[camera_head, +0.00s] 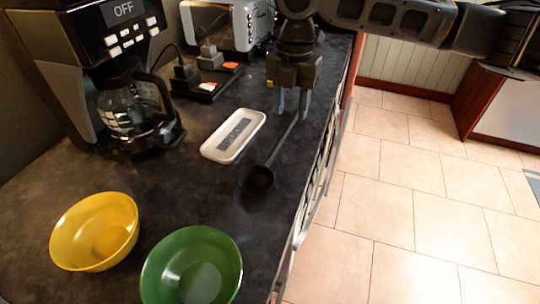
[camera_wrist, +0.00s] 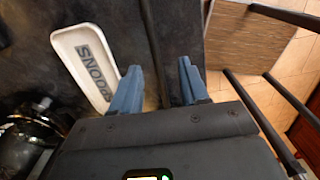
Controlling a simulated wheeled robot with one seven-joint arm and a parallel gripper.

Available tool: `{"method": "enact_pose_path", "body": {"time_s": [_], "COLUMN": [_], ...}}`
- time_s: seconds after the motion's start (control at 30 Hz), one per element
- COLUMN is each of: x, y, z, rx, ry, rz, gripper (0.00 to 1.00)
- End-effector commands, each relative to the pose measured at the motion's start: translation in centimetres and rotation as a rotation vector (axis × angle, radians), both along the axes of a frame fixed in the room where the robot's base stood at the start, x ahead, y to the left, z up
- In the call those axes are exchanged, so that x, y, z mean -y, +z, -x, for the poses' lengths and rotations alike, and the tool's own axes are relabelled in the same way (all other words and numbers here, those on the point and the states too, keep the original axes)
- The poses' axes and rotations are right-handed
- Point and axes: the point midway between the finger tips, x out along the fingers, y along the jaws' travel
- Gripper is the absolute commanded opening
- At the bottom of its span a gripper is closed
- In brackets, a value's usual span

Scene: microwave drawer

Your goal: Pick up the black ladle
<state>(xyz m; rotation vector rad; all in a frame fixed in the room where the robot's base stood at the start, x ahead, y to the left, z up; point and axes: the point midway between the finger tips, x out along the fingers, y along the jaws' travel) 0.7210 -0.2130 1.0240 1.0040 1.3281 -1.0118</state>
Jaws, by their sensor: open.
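The black ladle (camera_head: 259,178) lies on the dark countertop, its bowl toward the camera and its handle running away, up and to the right, to my gripper. My gripper (camera_head: 291,104) is open and points down above the handle in the head view. In the wrist view, the ladle's handle (camera_wrist: 154,45) runs between the two blue fingers of my gripper (camera_wrist: 158,82). The fingers are apart on either side of the handle. I cannot tell whether they touch it or how far down they reach around it. The ladle's bowl is not visible in the wrist view.
A white spoon rest (camera_head: 234,136) lies just left of the ladle. A yellow bowl (camera_head: 95,232) and a green bowl (camera_head: 192,268) stand nearer. The counter's edge is close on the right.

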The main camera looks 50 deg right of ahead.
Motion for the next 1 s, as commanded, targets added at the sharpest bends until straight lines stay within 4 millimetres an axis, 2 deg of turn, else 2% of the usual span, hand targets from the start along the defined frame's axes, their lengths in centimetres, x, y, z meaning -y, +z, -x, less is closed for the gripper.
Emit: {"method": "enact_pose_path", "body": {"time_s": [0.5,0.8,1.0], "x": [-0.4,-0.4,-0.4], "y": [-6.1,-6.7,-6.6], "z": [-0.6,-0.6,-0.6], "rx": [0.003,0.005,0.005], "ry": [-0.001,0.000,0.000], "rz": [-0.002,-0.002,-0.002], "gripper": [0.45,0.45,0.27]}}
